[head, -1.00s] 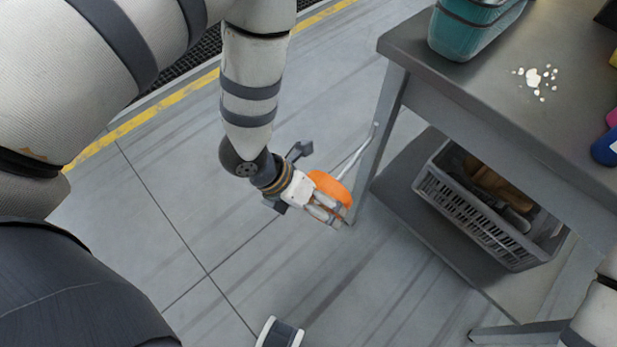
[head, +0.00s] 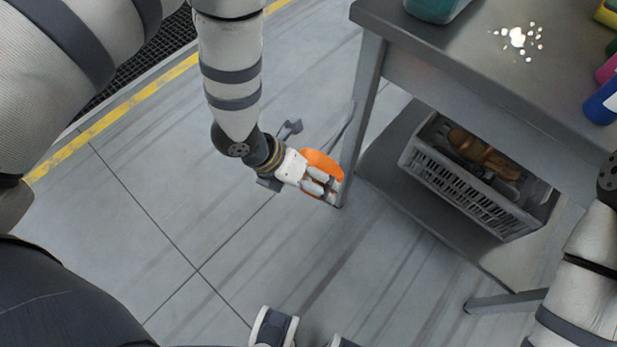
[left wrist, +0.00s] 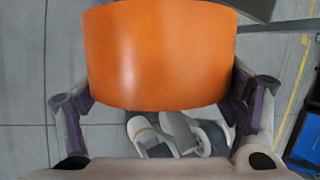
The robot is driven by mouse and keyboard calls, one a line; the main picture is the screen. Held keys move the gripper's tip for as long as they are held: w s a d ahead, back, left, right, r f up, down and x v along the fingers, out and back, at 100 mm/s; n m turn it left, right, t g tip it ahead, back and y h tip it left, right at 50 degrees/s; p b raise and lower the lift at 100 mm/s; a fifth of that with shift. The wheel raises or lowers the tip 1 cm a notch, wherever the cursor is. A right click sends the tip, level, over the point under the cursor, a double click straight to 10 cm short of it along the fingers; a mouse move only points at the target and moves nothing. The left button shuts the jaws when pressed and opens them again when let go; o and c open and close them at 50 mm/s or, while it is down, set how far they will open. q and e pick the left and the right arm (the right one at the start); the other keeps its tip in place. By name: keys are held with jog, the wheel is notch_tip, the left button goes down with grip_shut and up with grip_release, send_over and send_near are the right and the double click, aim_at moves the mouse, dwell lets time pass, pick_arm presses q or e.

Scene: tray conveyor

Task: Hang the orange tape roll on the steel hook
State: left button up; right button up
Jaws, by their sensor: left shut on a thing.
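The orange tape roll (head: 322,161) is held by my left gripper (head: 322,184), low beside the table's near leg. In the left wrist view the roll (left wrist: 158,55) fills the upper middle, with the gripper's fingers on both sides of it. The steel hook (head: 341,127) is a thin grey rod that slopes down from the table leg to the roll's far side. Its lower end is hidden behind the roll, so I cannot tell if it is inside the ring. My right gripper is out of view; only part of that arm shows at the right edge.
The grey table (head: 455,62) stands at the upper right, its near leg (head: 362,110) close to the roll. A grey crate (head: 470,190) sits on the lower shelf. A teal container (head: 437,8) and white spots are on the tabletop. The floor to the left is clear.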

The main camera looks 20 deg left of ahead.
pick_arm(q)
jog(key=o, duration=1.2)
